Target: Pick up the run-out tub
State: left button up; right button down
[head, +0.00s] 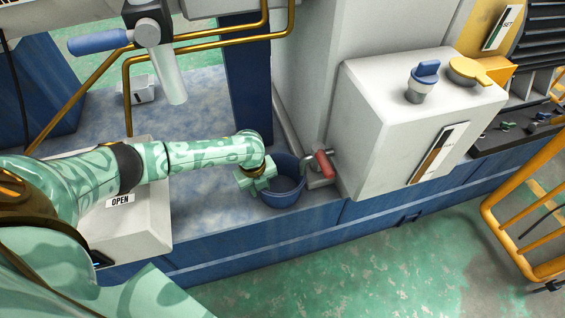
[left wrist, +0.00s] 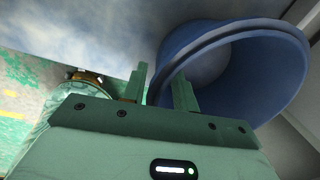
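The run-out tub (head: 287,190) is a round blue open bucket. It stands upright on the blue machine bed, below a small tap with a red handle (head: 325,164). My left gripper (head: 256,184) is at the tub's left rim in the head view. In the left wrist view the tub (left wrist: 250,75) fills the upper right, and the two green fingers (left wrist: 163,88) are apart. The near-left part of the tub's rim lies between the fingers, with one finger outside the wall and the other over the tub's opening. I cannot tell whether either finger touches the wall. My right gripper is not in view.
A large white tank (head: 385,130) with blue and yellow caps stands right of the tub. A white box marked OPEN (head: 140,225) lies under my left arm. Brass pipes (head: 128,85) and a blue-handled valve (head: 100,42) are at upper left. A yellow rail (head: 510,240) stands at right.

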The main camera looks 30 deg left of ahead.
pick_arm(q)
jog(key=shift+w+f, duration=0.1)
jog(key=shift+f, duration=0.75)
jog(key=shift+r, duration=0.2)
grip_shut()
